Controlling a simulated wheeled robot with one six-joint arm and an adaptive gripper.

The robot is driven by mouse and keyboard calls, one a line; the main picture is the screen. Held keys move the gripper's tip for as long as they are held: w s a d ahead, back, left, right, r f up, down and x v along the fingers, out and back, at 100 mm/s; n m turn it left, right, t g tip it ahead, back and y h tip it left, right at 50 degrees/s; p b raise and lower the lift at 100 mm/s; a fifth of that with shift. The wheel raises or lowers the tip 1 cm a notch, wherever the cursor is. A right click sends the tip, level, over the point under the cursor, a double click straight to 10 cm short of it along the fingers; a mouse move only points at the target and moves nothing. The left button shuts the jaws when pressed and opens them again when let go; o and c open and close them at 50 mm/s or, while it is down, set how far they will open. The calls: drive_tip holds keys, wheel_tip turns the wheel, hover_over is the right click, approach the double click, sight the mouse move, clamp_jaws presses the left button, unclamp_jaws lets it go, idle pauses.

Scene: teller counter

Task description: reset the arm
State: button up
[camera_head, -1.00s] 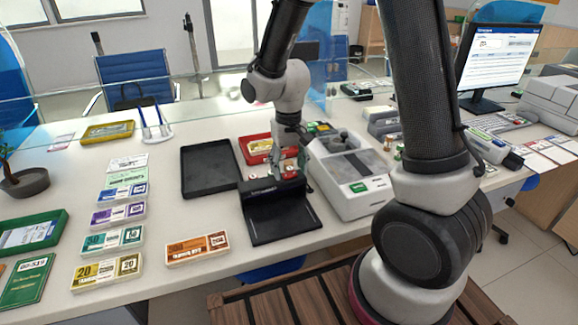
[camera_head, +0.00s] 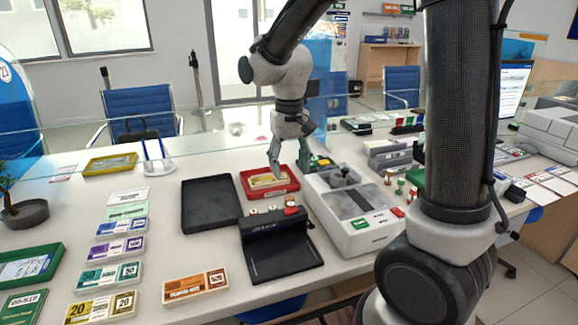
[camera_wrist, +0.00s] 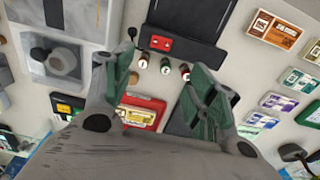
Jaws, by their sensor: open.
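My gripper (camera_head: 289,170) hangs above the counter, pointing down over the red tray (camera_head: 292,188), which holds a yellow banded bundle (camera_head: 268,182). In the wrist view its two green-padded fingers (camera_wrist: 160,90) stand wide apart with nothing between them. The red tray also shows in the wrist view (camera_wrist: 157,107), partly hidden by my gripper. My arm rises from the right side of the head view and bends down to the gripper.
Banded bundles line the left. A clear glass screen runs behind. Bare counter lies around the orange bundle (camera_head: 195,288).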

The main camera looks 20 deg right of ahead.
drive_tip(key=s+d+r+t, duration=0.2)
drive_tip(key=s+d+r, duration=0.3)
drive_tip(key=s+d, duration=0.2)
drive_tip(key=s+d+r+t, duration=0.2)
drive_tip(key=s+d+r, duration=0.3)
drive_tip(key=s, duration=0.7)
drive_tip(key=shift+s+d, duration=0.25)
drive_tip(key=shift+d, duration=0.65)
